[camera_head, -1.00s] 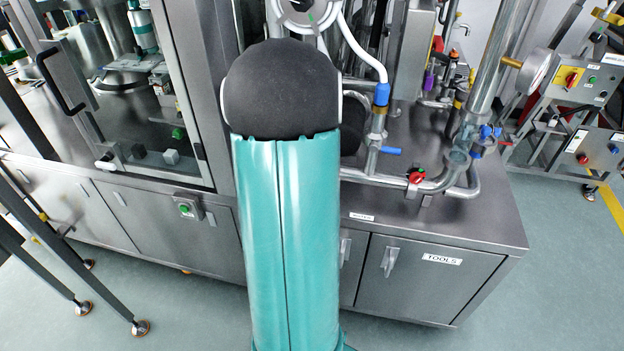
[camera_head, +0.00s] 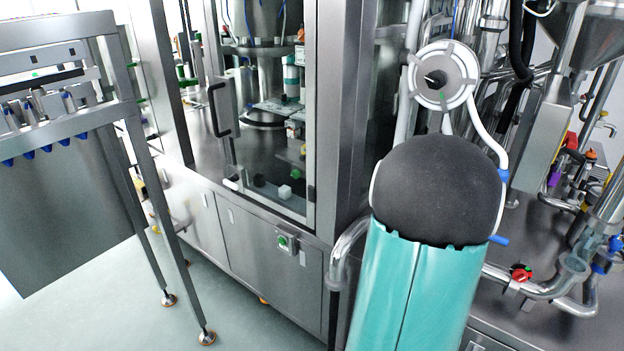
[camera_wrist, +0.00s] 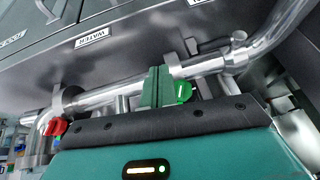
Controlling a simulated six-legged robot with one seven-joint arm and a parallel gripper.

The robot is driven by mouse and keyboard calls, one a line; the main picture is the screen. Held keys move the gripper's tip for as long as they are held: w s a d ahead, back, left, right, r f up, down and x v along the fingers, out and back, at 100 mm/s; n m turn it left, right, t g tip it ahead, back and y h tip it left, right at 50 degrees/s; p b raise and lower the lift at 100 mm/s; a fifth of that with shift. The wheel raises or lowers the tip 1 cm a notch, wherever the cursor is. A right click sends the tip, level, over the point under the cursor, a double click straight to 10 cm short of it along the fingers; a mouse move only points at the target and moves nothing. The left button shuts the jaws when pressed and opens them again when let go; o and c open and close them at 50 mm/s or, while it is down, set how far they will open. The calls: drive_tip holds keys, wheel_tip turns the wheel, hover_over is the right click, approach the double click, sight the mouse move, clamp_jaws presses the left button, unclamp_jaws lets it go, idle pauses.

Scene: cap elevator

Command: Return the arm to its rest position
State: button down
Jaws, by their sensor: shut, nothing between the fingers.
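My teal arm link with its dark rounded joint (camera_head: 437,190) stands up at the right of centre in the head view, in front of the machine. The end of the arm does not show there. In the wrist view my gripper (camera_wrist: 156,84) shows as green fingers shut together beyond the dark edge of the teal wrist housing. Nothing is between the fingers. A green valve knob (camera_wrist: 183,92) appears close beside the fingers in the picture, by a steel pipe (camera_wrist: 120,90); I cannot tell whether they touch.
A machine cabinet with a glass door (camera_head: 265,120) stands behind, left of my arm. A red valve knob (camera_head: 521,273) and pipes are at the right. A steel frame with blue nozzles (camera_head: 60,115) stands at the left. Floor (camera_head: 130,300) is clear at the lower left.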

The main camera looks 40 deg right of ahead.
drive_tip(key=w+a+r+n+t+y, duration=0.1)
drive_tip(key=w+a+r+n, duration=0.3)
drive_tip(key=a, duration=0.5)
drive_tip(key=w+a+r+n+t+y, duration=0.1)
drive_tip(key=w+a+r, duration=0.3)
drive_tip(key=w+a, duration=0.3)
drive_tip(key=w+a+r+n+t+y, duration=0.1)
drive_tip(key=w+a+r+n, duration=0.3)
drive_tip(key=a, duration=0.6)
drive_tip(key=s+a+r+n, duration=0.1)
drive_tip(key=s+a+n, duration=0.1)
drive_tip(key=a, duration=0.6)
drive_tip(key=s+a+r+n+y, duration=0.1)
drive_tip(key=s+a+r+n, duration=0.1)
drive_tip(key=a, duration=0.6)
drive_tip(key=s+a+r+n+y, duration=0.1)
drive_tip(key=s+a+r+n, duration=0.1)
drive_tip(key=a, duration=0.6)
drive_tip(key=shift+s+a+n+t, duration=0.15)
drive_tip(key=shift+s+n+t, duration=0.15)
drive_tip(key=shift+s+n, duration=0.35)
